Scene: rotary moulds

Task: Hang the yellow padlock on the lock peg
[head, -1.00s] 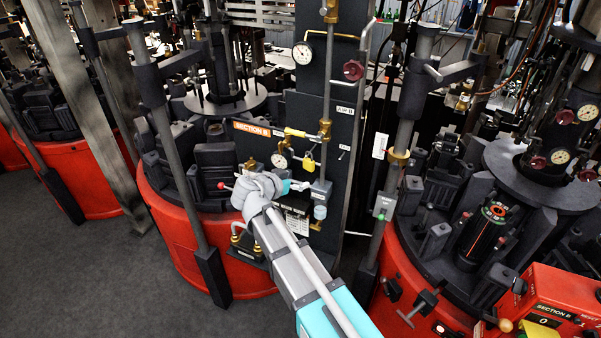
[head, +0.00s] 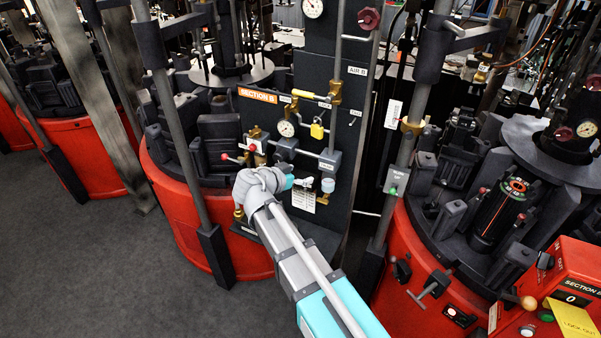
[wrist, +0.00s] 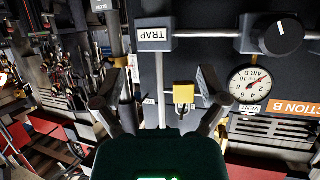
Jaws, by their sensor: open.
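The yellow padlock (head: 318,130) hangs on the dark panel (head: 330,75) below a yellow lever, with its shackle up. What holds the shackle is too small to tell. In the wrist view, which is upside down, the padlock (wrist: 184,92) shows ahead, right of centre between the fingers. A small label and a small fitting (head: 351,122), possibly the lock peg, sit right of the padlock; the text is hard to read. My gripper (head: 307,182) is below the padlock in the head view. In the wrist view my gripper (wrist: 160,88) is open and empty, its fingers spread.
A gauge (head: 286,128), a grey box (head: 329,162) with pipes, and a red-knobbed lever (head: 251,148) crowd the panel near my gripper. Red-based machines stand left (head: 180,230) and right (head: 415,270). A red control box (head: 565,290) is at lower right. Grey floor is clear at lower left.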

